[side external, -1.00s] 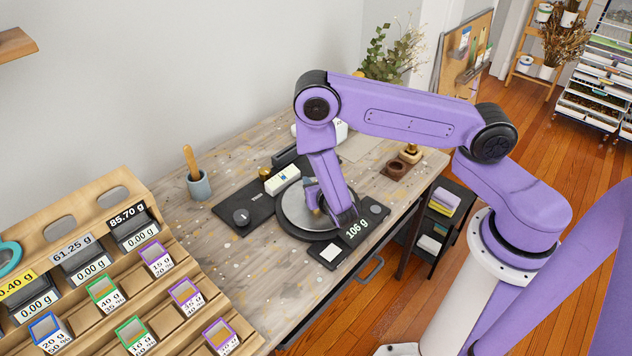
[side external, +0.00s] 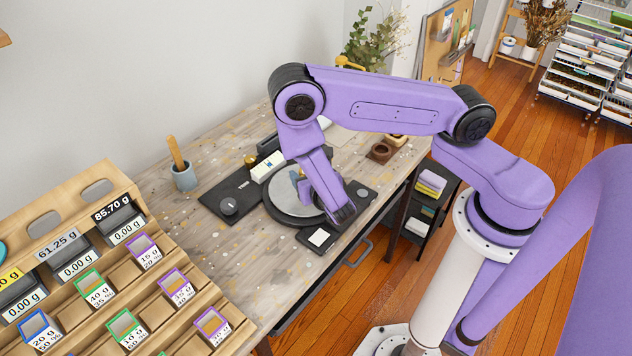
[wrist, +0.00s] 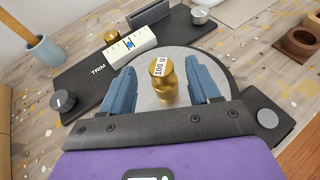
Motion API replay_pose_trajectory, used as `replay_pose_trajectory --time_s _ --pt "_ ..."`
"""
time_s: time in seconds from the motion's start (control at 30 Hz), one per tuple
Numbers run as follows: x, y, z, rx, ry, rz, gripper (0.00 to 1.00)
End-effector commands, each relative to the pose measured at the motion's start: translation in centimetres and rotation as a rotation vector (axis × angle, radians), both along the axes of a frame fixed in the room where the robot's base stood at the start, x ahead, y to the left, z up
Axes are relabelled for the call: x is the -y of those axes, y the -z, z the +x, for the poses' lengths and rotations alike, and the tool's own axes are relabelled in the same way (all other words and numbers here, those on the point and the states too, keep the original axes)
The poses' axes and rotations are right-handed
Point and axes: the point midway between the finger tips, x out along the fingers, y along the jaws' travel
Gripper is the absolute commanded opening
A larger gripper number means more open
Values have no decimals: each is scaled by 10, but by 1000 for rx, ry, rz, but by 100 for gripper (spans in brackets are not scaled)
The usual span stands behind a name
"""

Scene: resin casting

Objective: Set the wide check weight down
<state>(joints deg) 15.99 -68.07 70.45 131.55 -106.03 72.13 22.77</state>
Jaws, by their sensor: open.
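The wide check weight (wrist: 162,85) is a brass knobbed cylinder with a "100 g" label. In the wrist view it stands upright on the round grey scale pan (wrist: 150,112). My gripper (wrist: 160,68) is open, with one blue finger on each side of the weight and a visible gap at both sides. In the side view my gripper (side external: 304,186) is low over the pan (side external: 280,196), and its hand and fingers hide most of the weight there.
A black trim unit (side external: 222,197) with a knob and a white marked block (side external: 267,165) adjoins the pan. A blue-grey cup (side external: 185,180) holds a wooden handle. A wooden rack (side external: 150,283) of labelled bins fills the front left. Bare table lies between rack and scale.

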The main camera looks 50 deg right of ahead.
Motion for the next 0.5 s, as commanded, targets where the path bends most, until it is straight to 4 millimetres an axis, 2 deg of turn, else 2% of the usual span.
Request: replay_pose_trajectory --time_s 0.2,0.5 --pt "-20 -16 -33 0 -6 -2 61" --pt "-30 -25 -53 0 1 0 61"
